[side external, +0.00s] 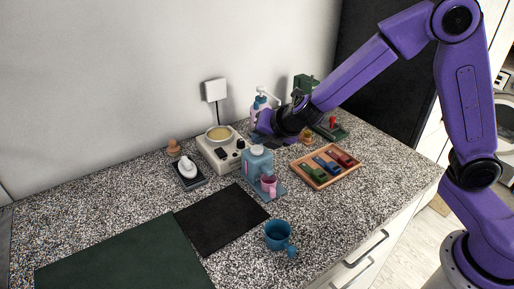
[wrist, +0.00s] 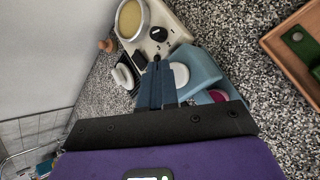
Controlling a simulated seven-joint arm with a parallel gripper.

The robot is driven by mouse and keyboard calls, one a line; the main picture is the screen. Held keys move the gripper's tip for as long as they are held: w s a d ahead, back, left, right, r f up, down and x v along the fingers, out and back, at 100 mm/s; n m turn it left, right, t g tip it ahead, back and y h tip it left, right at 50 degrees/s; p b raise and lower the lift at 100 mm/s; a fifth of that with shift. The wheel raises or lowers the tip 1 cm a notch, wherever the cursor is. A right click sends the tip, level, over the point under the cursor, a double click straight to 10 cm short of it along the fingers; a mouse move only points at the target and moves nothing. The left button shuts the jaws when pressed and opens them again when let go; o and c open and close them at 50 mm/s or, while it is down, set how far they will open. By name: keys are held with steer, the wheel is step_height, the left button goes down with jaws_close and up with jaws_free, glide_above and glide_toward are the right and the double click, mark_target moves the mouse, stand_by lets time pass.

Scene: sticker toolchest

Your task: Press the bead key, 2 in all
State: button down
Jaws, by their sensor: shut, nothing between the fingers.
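A light-blue dispenser (side external: 258,161) stands near the middle of the counter, with a pink cup (side external: 269,186) at its front. In the wrist view, the dispenser (wrist: 203,67) shows a round white button (wrist: 180,75) on top, which looks like the bead key. The cup (wrist: 217,96) is partly hidden there by my gripper. My gripper (wrist: 158,64) is shut and empty. Its fingers appear just left of the white button in the wrist view; I cannot tell whether they touch the dispenser. In the side view, my gripper (side external: 259,139) is above and behind the dispenser.
A cream hotplate with a yellow-topped pot (side external: 220,133) stands left of the dispenser. A white object on a dark stand (side external: 188,168) is farther left. A wooden tray (side external: 326,180) with coloured blocks is right. A blue mug (side external: 278,235) stands in front. The dark mats (side external: 110,255) are bare.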

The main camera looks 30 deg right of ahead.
mark_target(260, 150)
steer(key=shift+r, duration=0.2)
steer(key=shift+r, duration=2.5)
stand_by(1.0)
steer(key=shift+r, duration=1.85)
steer(key=shift+f, duration=0.1)
steer(key=shift+f, duration=4.25)
